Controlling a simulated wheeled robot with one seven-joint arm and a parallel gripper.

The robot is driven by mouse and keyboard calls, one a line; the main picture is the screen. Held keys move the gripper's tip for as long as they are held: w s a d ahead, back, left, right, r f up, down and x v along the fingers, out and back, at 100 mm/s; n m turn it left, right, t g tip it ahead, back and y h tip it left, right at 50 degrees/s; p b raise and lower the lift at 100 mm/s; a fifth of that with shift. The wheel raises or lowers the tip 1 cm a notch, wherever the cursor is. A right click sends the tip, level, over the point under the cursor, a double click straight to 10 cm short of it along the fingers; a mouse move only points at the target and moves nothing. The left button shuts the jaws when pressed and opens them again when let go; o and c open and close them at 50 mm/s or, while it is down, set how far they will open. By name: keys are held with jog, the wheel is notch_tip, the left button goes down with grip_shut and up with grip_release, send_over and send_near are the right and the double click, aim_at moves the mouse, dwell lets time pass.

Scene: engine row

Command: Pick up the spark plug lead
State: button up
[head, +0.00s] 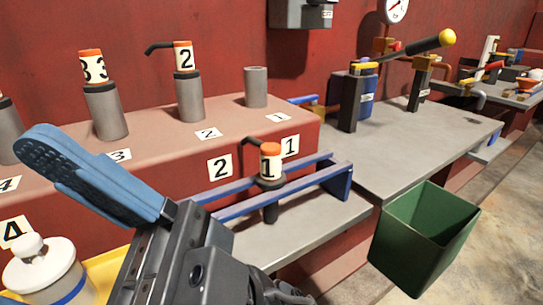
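A spark plug lead marked 1 (270,163), with a white-and-orange cap and black bent end, stands upright in a blue two-rail rack (330,172) on the grey bench. Lead 2 (183,57) sits on a grey post on the red block, and lead 3 (92,67) on another post. The post at label 1 (256,88) has a bare top. My gripper (45,150) is at the lower left, in front of the block and left of the rack. One blue finger with a dark ribbed pad shows; I cannot make out a second. Nothing is seen held.
The red block (225,106) stands behind the rack, with number labels on it. A green bin (425,235) is at the right front. A white-topped jar (45,268) is at the lower left. Levers, including a yellow-knobbed one (430,44), stand on the right bench.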

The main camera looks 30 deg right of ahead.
jog(key=a+r+n+g+h+p, duration=0.3)
jog(key=r+n+g, duration=0.1)
jog(key=n+g, duration=0.4)
jog(key=m+t+h+p, duration=0.4)
jog(key=m+h+p, duration=0.6)
jog(key=h+p, duration=1.15)
send_over(270, 146)
jog(key=b, duration=0.5)
notch_tip(270, 146, down, 7)
jog(key=h, duration=0.5)
jog(key=shift+w+r, duration=0.15)
jog(key=shift+r, duration=0.05)
jog(key=shift+d+f+m, duration=0.15)
jog(key=shift+f+m, duration=0.15)
jog(key=shift+s+f+p, duration=0.2)
jog(key=shift+f+p, duration=0.6)
jog(key=shift+f, duration=2.75)
